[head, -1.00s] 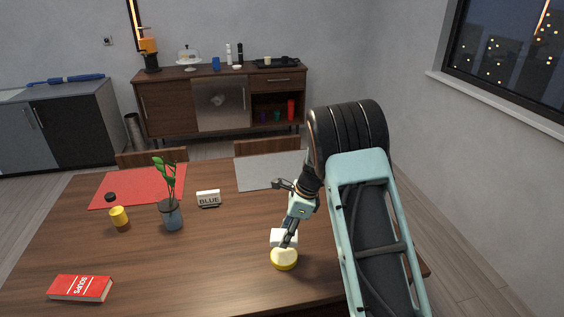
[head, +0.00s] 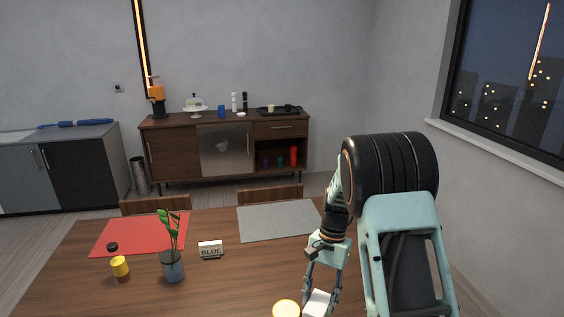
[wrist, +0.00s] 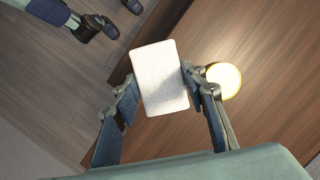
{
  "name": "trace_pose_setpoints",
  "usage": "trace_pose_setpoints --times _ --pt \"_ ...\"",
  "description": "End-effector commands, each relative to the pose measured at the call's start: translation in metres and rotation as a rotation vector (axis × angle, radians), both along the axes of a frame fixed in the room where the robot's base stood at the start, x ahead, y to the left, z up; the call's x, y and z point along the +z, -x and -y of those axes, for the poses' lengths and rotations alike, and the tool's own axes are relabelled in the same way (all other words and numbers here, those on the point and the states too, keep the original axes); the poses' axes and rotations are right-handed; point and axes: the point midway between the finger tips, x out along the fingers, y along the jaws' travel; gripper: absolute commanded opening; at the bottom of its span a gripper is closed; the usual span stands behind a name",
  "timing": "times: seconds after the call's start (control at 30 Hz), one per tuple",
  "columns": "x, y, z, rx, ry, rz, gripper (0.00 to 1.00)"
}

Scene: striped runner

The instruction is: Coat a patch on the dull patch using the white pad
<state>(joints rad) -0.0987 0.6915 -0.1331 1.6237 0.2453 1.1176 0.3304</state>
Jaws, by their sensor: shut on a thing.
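The white pad (head: 318,303) is in my gripper (head: 322,290), at the bottom of the head view. In the wrist view the pad (wrist: 160,78) is a pale, speckled block, clamped between the two fingers of my gripper (wrist: 158,88). A round yellow tub (wrist: 224,81) with a cream-coloured top stands on the table, just right of the pad in the wrist view. The tub (head: 286,309) is cut off by the bottom edge in the head view, left of the pad. I cannot make out a dull patch in either view.
Two chairs stand behind.

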Motion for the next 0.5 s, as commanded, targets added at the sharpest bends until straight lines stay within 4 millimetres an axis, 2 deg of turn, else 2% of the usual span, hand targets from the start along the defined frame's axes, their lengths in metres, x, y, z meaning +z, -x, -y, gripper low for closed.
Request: trace_pose_setpoints --times 0.03,0.2,0.5 --pt "0.008 0.006 0.005 0.066 0.000 0.001 0.20" --pt "0.024 0.026 0.023 0.281 0.000 0.000 0.20" --pt "0.038 0.042 0.039 0.475 -0.001 0.001 0.20"
